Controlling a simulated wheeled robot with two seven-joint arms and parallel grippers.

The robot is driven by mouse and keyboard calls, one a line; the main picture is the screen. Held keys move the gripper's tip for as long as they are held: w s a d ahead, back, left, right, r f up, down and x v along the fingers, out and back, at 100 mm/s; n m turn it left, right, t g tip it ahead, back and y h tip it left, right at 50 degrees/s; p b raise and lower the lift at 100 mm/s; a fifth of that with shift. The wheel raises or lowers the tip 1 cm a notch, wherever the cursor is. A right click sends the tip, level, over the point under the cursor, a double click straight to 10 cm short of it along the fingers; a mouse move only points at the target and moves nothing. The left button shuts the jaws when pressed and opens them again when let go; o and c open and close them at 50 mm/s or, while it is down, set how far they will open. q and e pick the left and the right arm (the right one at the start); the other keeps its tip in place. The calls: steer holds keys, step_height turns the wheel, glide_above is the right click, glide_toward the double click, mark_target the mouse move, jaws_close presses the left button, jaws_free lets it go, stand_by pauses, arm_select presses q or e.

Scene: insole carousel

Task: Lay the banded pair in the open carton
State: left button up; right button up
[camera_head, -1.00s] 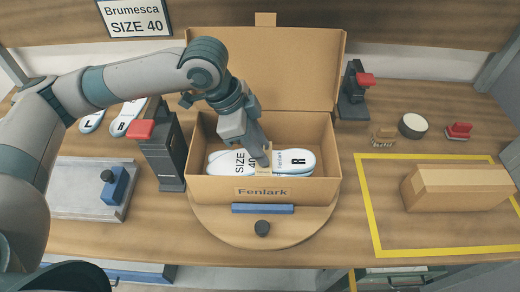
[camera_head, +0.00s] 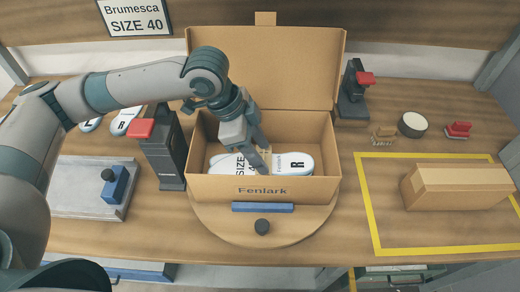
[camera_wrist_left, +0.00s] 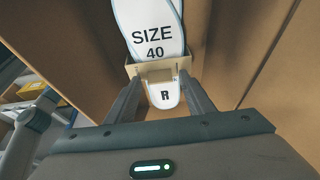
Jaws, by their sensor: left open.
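The banded pair of white insoles (camera_head: 297,165) lies flat inside the open carton (camera_head: 310,190), marked "SIZE 40" on the left and "R" on the right. Its tan paper band (camera_wrist_left: 157,74) shows between my fingers in the left wrist view. My left gripper (camera_head: 262,160) is open, reaching down into the carton with a finger on each side of the band. I cannot tell whether the fingers touch it. The gripper hides part of the pair. My right gripper is not in view.
The carton stands on a round turntable (camera_head: 225,222), its lid (camera_head: 266,70) raised behind. Dark posts with red pads stand left (camera_head: 160,150) and back right (camera_head: 355,92). A closed box (camera_head: 455,187) lies in a yellow outline. Other insoles (camera_head: 125,120) lie behind the left post.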

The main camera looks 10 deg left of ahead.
arm_select(q)
steer(key=shift+r, duration=0.15)
steer(key=w+b+v, duration=0.1)
steer(key=v, duration=1.1)
steer(key=shift+s, duration=0.45)
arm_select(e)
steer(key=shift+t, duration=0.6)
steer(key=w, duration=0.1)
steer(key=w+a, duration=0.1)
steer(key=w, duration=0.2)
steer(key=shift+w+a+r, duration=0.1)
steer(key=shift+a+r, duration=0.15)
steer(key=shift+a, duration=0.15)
